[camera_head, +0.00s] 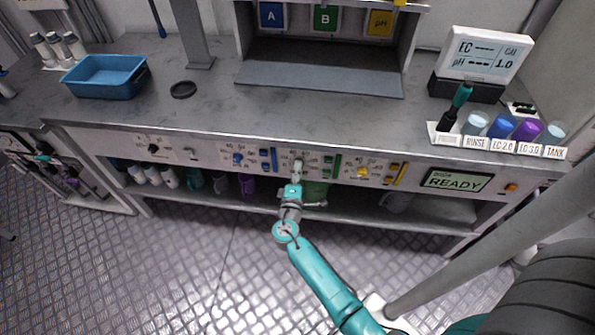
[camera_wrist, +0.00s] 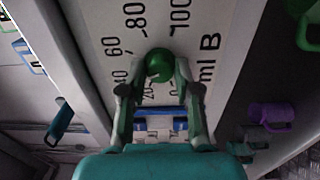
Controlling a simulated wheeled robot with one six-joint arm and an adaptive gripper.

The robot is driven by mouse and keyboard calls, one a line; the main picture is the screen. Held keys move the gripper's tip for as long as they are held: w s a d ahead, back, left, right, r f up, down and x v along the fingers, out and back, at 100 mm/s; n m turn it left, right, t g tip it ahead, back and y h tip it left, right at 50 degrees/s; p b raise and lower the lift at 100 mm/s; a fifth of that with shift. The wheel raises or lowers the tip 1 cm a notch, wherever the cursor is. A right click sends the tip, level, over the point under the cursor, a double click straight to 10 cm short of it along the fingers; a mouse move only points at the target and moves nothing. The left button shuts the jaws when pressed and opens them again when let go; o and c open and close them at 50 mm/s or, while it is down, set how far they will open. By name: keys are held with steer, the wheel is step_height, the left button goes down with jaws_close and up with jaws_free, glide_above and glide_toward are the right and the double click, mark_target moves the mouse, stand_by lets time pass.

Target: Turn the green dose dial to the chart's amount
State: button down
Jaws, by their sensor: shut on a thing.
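The green dose dial (camera_wrist: 159,65) is a round knob on a pale panel marked "ml B" in the wrist view. Printed numbers run around it: 20, 40, 60, 80, 100. My gripper (camera_wrist: 160,75) has one finger on each side of the dial and is shut on it. I cannot read which number the dial points to. In the head view my gripper (camera_head: 298,168) reaches the counter's front panel at its middle and mostly hides the dial. I cannot make out a dose chart in either view.
A blue knob (camera_head: 238,159) is left of my gripper and a yellow knob (camera_head: 362,172) right. A screen (camera_head: 456,181) reads READY. The counter holds a blue bin (camera_head: 104,77), a meter (camera_head: 486,55) and labelled cups. Purple mugs hang or stand below the panel.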

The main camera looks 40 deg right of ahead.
steer(key=c, duration=0.8)
jaws_free()
steer(key=v, duration=1.2)
